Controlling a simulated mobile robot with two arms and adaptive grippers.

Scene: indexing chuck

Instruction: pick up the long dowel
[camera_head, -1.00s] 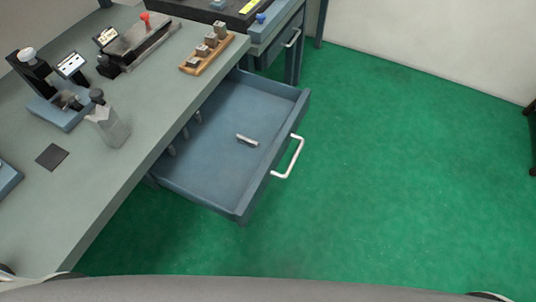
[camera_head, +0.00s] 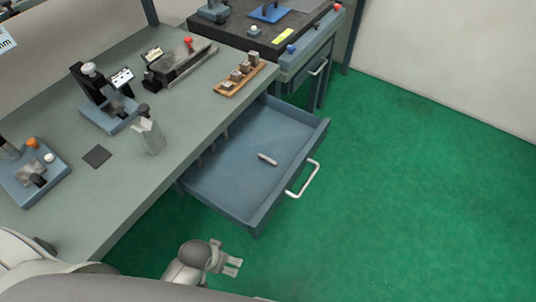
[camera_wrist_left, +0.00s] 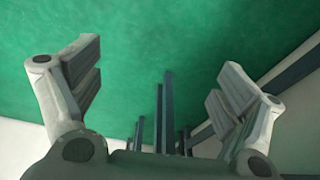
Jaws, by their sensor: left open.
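A short-looking pale metallic rod (camera_head: 267,159), which appears to be the long dowel, lies alone on the floor of the open blue drawer (camera_head: 230,180). My left gripper (camera_head: 235,266) is at the bottom of the head view, in front of the drawer and well apart from the rod. In the left wrist view its two fingers (camera_wrist_left: 160,95) are spread wide with nothing between them, over green floor. The rod does not show in the left wrist view. My right gripper is not in view.
The grey bench (camera_head: 130,185) runs along the left above the drawer and carries fixtures, a grey block (camera_head: 149,138) and a wooden rack (camera_head: 240,75). The drawer's white handle (camera_head: 305,180) sticks out to the right. Green floor (camera_head: 410,200) on the right is clear.

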